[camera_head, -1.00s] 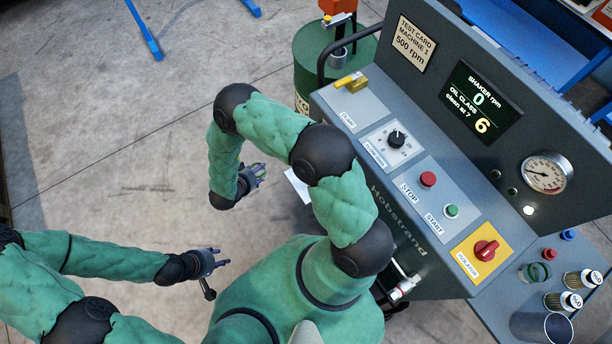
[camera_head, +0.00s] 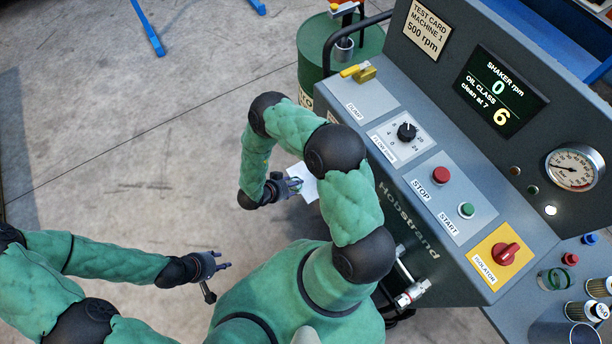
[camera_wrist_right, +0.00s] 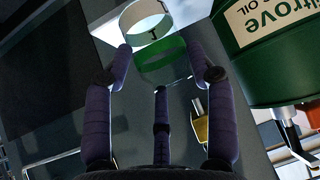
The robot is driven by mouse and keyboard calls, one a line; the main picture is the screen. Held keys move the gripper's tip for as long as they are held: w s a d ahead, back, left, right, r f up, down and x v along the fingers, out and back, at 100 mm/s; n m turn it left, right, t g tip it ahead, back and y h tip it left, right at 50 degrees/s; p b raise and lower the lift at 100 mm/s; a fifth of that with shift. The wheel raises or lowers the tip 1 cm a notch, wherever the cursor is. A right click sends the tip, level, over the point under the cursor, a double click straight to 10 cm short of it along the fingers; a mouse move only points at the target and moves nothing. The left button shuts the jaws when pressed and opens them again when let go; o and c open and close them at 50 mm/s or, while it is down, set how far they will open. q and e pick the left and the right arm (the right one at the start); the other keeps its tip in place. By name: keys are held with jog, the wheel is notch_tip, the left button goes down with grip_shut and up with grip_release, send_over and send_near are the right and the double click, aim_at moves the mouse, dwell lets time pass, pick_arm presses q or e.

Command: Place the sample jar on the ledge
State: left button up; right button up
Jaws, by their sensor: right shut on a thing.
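The sample jar (camera_wrist_right: 160,62), clear with a green band, sits between the purple-grey fingers of my right gripper (camera_wrist_right: 160,68) in the right wrist view. My right gripper is shut on it. In the head view my right gripper (camera_head: 292,187) is left of the machine, beside a white flat piece (camera_head: 306,182); the jar is too small there to make out clearly. My left gripper (camera_head: 220,265) is empty, with its fingers apart, over the floor at lower left. A grey ledge-like surface (camera_head: 514,312) adjoins the machine at lower right.
The machine console (camera_head: 460,215) with knob, buttons and red isolator fills the right. A green drum (camera_head: 312,55) stands behind.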

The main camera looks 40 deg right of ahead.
jog(key=d+b, duration=0.1)
jog(key=d, duration=0.3)
jog(key=shift+w+d, duration=0.1)
jog(key=shift+w, duration=0.1)
jog(key=d, duration=0.2)
jog(key=shift+w+d+f+b, duration=0.1)
jog(key=shift+d+b, duration=0.2)
jog(key=shift+b, duration=0.1)
jog(key=shift+d+f+b, duration=0.3)
jog(key=shift+f+b, duration=0.35)
jog(key=shift+f, duration=0.1)
jog(key=shift+r, duration=0.1)
jog(key=o, duration=1.3)
